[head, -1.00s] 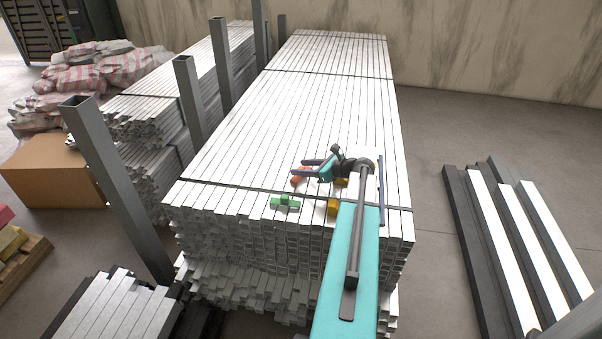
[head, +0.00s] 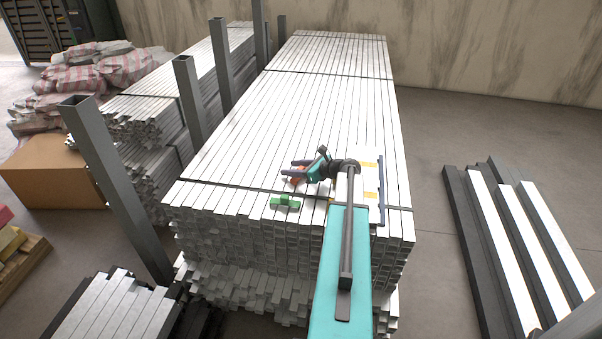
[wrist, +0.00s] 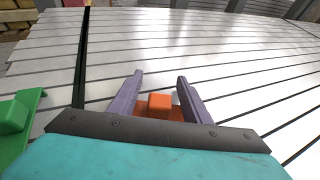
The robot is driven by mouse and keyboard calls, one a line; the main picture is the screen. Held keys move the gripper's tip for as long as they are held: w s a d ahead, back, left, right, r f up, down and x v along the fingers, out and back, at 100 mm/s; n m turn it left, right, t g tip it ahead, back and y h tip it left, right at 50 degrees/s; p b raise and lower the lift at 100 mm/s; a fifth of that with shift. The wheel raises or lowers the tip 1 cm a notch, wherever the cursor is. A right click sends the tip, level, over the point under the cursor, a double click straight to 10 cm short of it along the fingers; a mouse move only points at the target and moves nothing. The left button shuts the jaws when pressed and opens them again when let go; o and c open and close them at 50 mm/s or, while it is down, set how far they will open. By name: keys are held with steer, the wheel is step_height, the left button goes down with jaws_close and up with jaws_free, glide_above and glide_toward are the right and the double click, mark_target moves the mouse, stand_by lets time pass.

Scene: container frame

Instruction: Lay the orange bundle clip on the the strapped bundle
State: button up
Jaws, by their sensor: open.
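The orange bundle clip (head: 296,181) is on top of the strapped bundle (head: 300,120) of pale bars, near its front end, partly hidden by my gripper. My gripper (head: 288,168) is open above the clip. In the wrist view the orange clip (wrist: 159,103) shows between the two purple fingers of my gripper (wrist: 158,80), with gaps on both sides. Its lower part is hidden by the gripper body. I cannot tell whether the clip touches the bars below it.
A green clip (head: 285,202) lies left of my arm near the front strap; it also shows at the left of the wrist view (wrist: 16,125). A white panel with yellow marks (head: 368,183) is to the right. Grey posts (head: 188,95) stand along the left side.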

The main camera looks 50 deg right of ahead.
jaws_close()
step_height(320, 180, up, 10)
steer(key=p, duration=0.1)
stand_by(0.8)
stand_by(0.5)
